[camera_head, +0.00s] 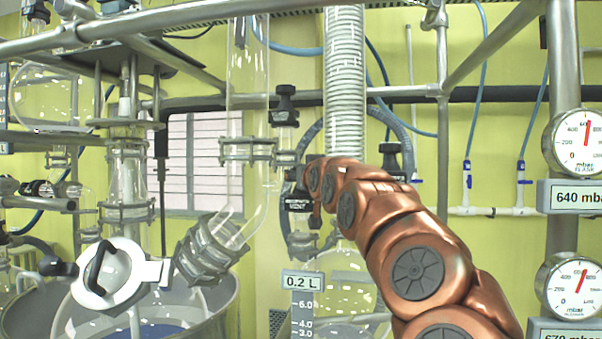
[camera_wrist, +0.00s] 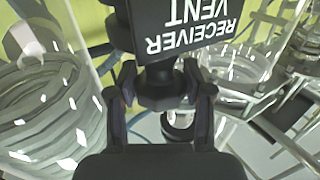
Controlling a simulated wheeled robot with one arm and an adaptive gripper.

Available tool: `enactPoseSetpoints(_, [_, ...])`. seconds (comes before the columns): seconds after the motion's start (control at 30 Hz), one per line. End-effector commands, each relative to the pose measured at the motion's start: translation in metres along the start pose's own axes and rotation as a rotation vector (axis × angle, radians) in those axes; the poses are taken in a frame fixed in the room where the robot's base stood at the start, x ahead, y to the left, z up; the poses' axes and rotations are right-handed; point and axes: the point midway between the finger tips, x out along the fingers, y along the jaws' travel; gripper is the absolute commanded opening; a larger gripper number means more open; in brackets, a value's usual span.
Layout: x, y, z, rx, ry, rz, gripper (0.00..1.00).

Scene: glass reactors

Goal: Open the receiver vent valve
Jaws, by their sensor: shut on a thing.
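The receiver vent valve shows in the head view as a black part with a small black label (camera_head: 298,205), just left of the end of my copper arm. In the wrist view its label (camera_wrist: 190,28) reads "RECEIVER VENT", upside down. Below the label is the valve's black knob (camera_wrist: 160,82). My gripper (camera_wrist: 162,98) has one finger on each side of this knob and is shut on it. In the head view my gripper cannot be made out clearly by the valve. The valve's inner position, open or closed, cannot be told.
Glass tubing (camera_head: 247,90) and a coiled condenser (camera_head: 344,80) stand close to the arm. Metal frame bars cross above. Two gauges (camera_head: 586,142) at the right have displays, the upper reading 640 mbar.

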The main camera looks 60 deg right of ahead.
Motion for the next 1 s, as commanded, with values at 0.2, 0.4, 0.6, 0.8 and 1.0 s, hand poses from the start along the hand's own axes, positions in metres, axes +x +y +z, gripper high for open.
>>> enactPoseSetpoints(0.2, [-0.0009, 0.0011, -0.002, 0.0, 0.004, -0.002, 0.16])
enactPoseSetpoints(0.4, [-0.001, 0.0012, -0.0023, 0.0, 0.005, -0.001, 0.16])
enactPoseSetpoints(0.6, [-0.0008, 0.001, -0.0017, 0.0, 0.004, -0.002, 0.69])
enactPoseSetpoints(0.8, [-0.0008, 0.002, -0.0011, 0.0, 0.002, 0.0, 0.76])
enactPoseSetpoints(1.0, [-0.001, 0.0029, -0.0006, 0.001, 0.001, 0.001, 0.76])
